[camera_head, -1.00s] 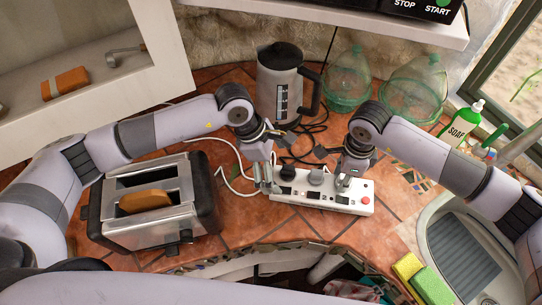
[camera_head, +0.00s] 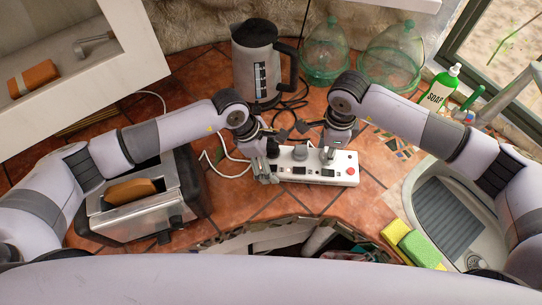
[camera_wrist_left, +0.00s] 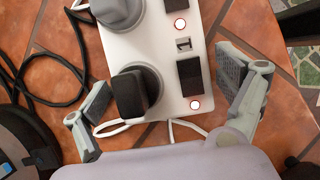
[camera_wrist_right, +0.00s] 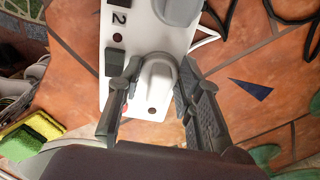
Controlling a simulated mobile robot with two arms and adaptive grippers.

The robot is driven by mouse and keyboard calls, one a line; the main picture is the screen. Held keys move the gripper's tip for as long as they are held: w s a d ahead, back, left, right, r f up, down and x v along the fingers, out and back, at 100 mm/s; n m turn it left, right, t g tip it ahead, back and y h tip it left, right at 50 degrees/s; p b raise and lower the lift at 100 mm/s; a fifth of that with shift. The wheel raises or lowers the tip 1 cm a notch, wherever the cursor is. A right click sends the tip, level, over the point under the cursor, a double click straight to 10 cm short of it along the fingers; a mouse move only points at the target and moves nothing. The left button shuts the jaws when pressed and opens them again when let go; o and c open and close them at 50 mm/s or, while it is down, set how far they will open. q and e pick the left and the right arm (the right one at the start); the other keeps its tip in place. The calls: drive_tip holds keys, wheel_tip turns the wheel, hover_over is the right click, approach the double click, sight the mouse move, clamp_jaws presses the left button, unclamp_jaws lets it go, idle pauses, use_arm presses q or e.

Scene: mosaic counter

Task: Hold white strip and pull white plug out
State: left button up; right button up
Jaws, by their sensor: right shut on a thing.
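The white strip (camera_head: 318,178) lies on the tiled counter in the head view, with several plugs along it. My left gripper (camera_head: 268,175) is at its left end. In the left wrist view its open fingers stand on both sides of the strip (camera_wrist_left: 150,42), apart from it, near a black plug (camera_wrist_left: 135,92). My right gripper (camera_head: 330,155) is over the strip's right part. In the right wrist view it is shut on the white plug (camera_wrist_right: 157,85), which appears to sit on the strip. The plug is largely hidden by the gripper in the head view.
A toaster (camera_head: 140,205) with bread stands at the left. A kettle (camera_head: 258,65) and green glass jars (camera_head: 325,50) stand behind. Black and white cables lie behind the strip. A sink (camera_head: 455,215) and sponges (camera_head: 410,240) are at the right.

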use_arm(q)
drive_tip(key=c, duration=1.6)
drive_tip(key=o, duration=1.9)
drive_tip(key=shift+c, duration=0.5)
drive_tip(key=c, duration=0.7)
drive_tip(key=shift+c, duration=0.2)
